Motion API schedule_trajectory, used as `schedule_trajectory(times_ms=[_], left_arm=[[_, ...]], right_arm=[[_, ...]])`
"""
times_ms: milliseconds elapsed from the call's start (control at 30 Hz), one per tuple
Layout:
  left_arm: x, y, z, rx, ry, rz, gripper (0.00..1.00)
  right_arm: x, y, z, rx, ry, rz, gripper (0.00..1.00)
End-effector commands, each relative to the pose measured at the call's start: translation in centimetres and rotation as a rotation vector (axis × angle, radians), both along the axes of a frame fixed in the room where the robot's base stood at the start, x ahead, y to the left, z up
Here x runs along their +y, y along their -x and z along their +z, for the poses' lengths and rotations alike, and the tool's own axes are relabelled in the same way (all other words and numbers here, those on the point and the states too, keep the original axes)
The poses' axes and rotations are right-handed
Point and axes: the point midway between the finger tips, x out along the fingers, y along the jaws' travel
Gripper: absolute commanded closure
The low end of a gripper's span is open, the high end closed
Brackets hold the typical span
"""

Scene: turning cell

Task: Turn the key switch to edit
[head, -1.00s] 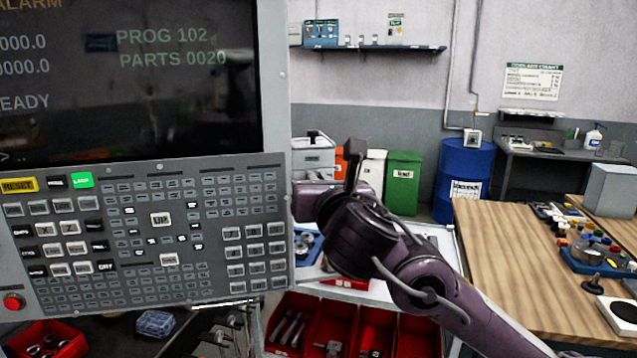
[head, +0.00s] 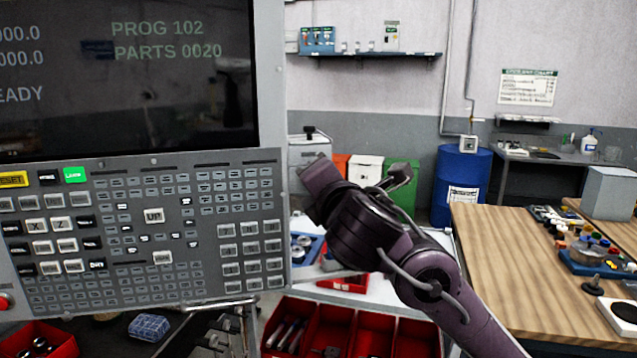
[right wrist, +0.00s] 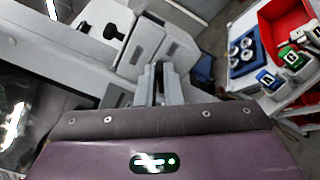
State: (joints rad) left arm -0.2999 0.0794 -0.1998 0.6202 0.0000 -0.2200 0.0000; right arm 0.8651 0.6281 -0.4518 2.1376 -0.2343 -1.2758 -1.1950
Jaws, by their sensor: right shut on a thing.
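My right gripper (head: 318,178) is in the head view just right of the control panel's edge, with its wrist tilted. Its fingertips are hidden there. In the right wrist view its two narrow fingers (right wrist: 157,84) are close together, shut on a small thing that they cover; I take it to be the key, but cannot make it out. The key switch and its position marks are not readable in either view. The control panel (head: 272,175) with screen and buttons fills the left of the head view. My left gripper is not in view.
A grey cabinet (head: 309,150) stands behind my right gripper; grey box shapes (right wrist: 145,42) lie close ahead of the fingers. Red bins (head: 345,312) are below. A wooden bench (head: 510,265) and blue barrel (head: 461,170) stand to the right.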

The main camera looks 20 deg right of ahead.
Motion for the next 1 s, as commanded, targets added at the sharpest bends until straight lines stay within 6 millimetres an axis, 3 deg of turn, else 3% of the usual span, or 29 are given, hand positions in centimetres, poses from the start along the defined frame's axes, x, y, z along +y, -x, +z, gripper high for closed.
schedule_trajectory(times_ms=[500, 1000], left_arm=[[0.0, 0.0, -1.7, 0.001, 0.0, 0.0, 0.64], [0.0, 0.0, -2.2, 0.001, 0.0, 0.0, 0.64]], right_arm=[[-0.1, 0.0, -0.6, -0.029, -0.436, -0.001, 1.0], [-0.2, 0.0, -0.7, -0.04, -0.602, -0.002, 1.0]])
